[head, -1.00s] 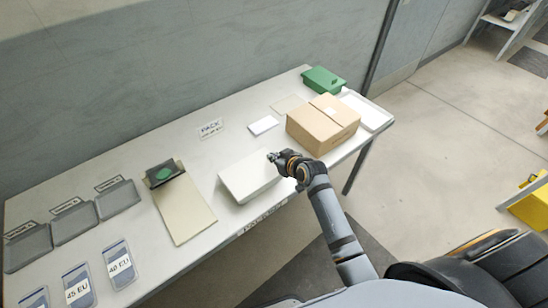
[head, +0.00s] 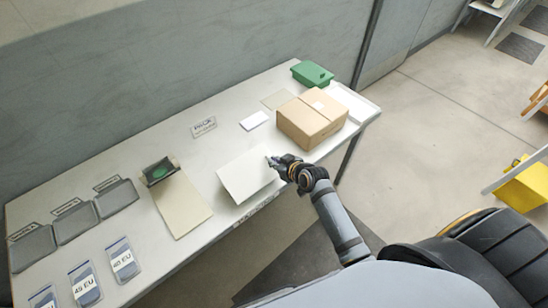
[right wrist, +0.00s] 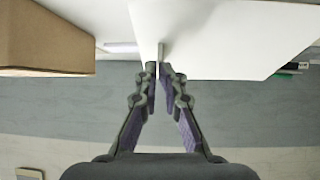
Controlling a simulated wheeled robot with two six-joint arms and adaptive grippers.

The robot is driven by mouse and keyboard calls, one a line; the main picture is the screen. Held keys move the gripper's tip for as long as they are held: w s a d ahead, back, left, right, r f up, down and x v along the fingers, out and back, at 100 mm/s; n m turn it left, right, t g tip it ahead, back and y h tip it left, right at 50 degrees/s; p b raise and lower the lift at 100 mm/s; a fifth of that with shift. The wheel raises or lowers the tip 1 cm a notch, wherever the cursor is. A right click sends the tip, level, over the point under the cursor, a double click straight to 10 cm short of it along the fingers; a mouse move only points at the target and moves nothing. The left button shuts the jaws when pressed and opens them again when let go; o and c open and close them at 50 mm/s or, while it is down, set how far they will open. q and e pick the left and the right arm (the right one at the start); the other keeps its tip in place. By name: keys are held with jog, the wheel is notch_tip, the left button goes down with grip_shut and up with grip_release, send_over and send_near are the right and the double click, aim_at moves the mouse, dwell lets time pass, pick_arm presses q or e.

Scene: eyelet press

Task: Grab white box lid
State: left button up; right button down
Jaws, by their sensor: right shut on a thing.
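The white box lid (head: 246,174) shows in the head view as a pale flat panel near the front edge of the table, left of the carton. My right gripper (head: 276,163) is at its right edge, shut on it. In the right wrist view the lid (right wrist: 225,38) is a broad white panel, and the fingertips (right wrist: 160,70) pinch its edge. The head view does not show clearly whether the lid is clear of the table or what lies beneath it. My left gripper is not in view.
A brown carton (head: 311,118) stands close behind and right of my right gripper, with a white tray (head: 354,103) and green bin (head: 311,73) beyond. A small white block (head: 254,120) lies behind the lid. A beige board (head: 181,203) lies to the left.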

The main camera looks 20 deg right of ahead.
jog(key=shift+r+p, duration=0.2)
jog(key=shift+p, duration=0.25)
pick_arm(q)
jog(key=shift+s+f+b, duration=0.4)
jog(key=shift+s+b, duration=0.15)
jog(key=shift+b, duration=0.3)
pick_arm(e)
jog(key=s+d, duration=0.3)
jog(key=s, duration=0.8)
jog(key=shift+s+d+r, duration=0.15)
jog(key=shift+s+r, duration=0.05)
jog(key=shift+s, duration=0.15)
jog(key=shift+w+f, duration=0.1)
